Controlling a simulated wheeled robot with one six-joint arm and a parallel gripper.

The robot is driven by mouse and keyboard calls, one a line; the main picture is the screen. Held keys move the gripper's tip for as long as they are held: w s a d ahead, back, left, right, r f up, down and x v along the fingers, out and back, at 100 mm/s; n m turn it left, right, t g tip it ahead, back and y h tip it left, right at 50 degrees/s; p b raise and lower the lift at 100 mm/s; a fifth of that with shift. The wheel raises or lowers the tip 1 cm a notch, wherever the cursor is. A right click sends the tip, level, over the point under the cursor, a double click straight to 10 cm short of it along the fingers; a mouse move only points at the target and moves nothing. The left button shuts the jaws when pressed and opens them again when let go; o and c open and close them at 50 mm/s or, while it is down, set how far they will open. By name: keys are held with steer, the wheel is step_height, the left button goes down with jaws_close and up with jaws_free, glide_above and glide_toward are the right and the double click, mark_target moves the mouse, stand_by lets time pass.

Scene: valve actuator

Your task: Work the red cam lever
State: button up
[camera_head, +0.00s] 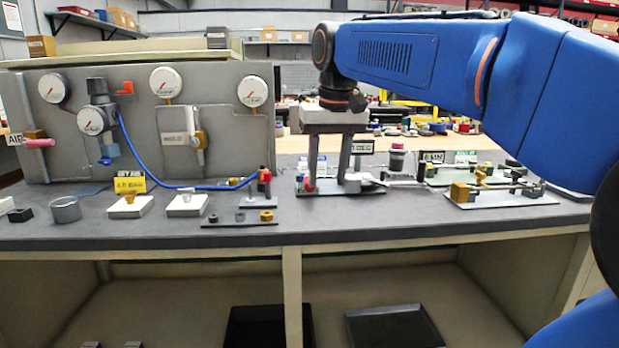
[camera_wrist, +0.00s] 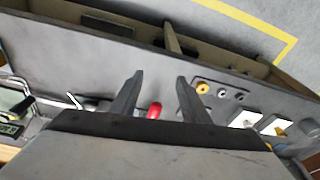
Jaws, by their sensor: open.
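The red cam lever (camera_head: 310,185) appears to be the small red part low on a dark fixture plate (camera_head: 340,191) at the middle of the bench. In the wrist view a red rounded end (camera_wrist: 154,110) shows in the gap between my fingers. My gripper (camera_head: 329,177) points down over the fixture, its two fingers apart and empty. It also shows in the wrist view (camera_wrist: 158,78). Whether a finger touches the red part cannot be told. The gripper hides some of the fixture, and my gripper body covers the lower wrist view.
Left of the fixture stand a red-topped post (camera_head: 265,180) with a blue hose (camera_head: 160,178) and a brass nut (camera_head: 266,216). A gauge panel (camera_head: 130,125) stands behind at the left. Several small fixtures crowd the right. The bench's front strip (camera_head: 400,222) is clear.

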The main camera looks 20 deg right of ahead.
steer(key=w+d+r+m+g, duration=0.2)
steer(key=w+r, duration=0.9)
steer(key=w, duration=0.3)
step_height(320, 180, down, 17)
steer(key=shift+w+r, duration=0.1)
jaws_close()
steer(key=shift+n, duration=0.3)
